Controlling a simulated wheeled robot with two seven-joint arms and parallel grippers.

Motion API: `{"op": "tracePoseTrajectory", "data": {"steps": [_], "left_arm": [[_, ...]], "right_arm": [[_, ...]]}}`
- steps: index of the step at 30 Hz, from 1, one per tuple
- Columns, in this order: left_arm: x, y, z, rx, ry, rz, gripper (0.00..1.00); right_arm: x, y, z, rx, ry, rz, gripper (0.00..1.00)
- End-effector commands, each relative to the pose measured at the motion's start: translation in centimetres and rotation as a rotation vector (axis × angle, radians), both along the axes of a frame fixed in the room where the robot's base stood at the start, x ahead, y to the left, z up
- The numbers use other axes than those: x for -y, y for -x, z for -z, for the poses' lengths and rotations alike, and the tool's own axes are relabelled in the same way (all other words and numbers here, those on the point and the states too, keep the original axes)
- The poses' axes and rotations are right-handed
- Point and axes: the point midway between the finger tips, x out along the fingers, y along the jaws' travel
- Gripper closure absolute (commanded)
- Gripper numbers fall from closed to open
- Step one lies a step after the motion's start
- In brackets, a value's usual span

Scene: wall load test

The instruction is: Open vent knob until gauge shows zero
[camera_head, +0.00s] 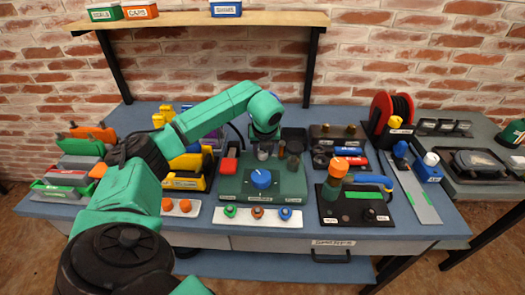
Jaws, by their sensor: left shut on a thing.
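My left arm reaches in from the left, and my left gripper (264,148) points down behind the blue knob (261,178) on the green block (290,185). It is shut on what looks like a small grey cylinder at the back of that block; the contact is small and partly hidden. A black panel (328,212) to the right carries a green post with an orange top (338,167), a green strip display (355,195) and a small black knob (370,214). The display's reading is too small to make out. My right gripper is not in view.
A white strip (258,225) with several coloured knobs lies in front of the green block. A red reel (380,112) stands at the back right. Bins (75,170) crowd the left of the blue bench (440,215). A shelf (180,19) is above.

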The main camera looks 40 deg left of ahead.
Motion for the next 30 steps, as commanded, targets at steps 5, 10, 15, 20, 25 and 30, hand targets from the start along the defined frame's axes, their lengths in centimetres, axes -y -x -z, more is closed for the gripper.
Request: {"op": "tracePoseTrajectory", "data": {"steps": [5, 10, 15, 20, 25, 30], "left_arm": [[0.07, -0.27, -0.23, 0.007, 0.0, -0.164, 1.0], [0.15, -0.36, -0.25, 0.007, 0.001, -0.316, 1.0], [0.11, -0.4, -0.27, 0.007, 0.001, -0.445, 1.0], [0.12, -0.42, -0.23, 0.006, 0.001, -0.53, 1.0], [0.12, -0.45, -0.23, 0.006, 0.0, -0.587, 1.0], [0.1, -0.44, -0.21, 0.006, -0.001, -0.609, 1.0]], "right_arm": [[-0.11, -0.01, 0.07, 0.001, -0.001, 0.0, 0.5], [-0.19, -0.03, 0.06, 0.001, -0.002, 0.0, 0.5], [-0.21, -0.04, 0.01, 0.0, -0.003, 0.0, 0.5], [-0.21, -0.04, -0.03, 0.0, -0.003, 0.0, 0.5], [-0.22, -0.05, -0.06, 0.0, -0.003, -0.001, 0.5], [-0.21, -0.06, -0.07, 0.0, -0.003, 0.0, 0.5]]}}
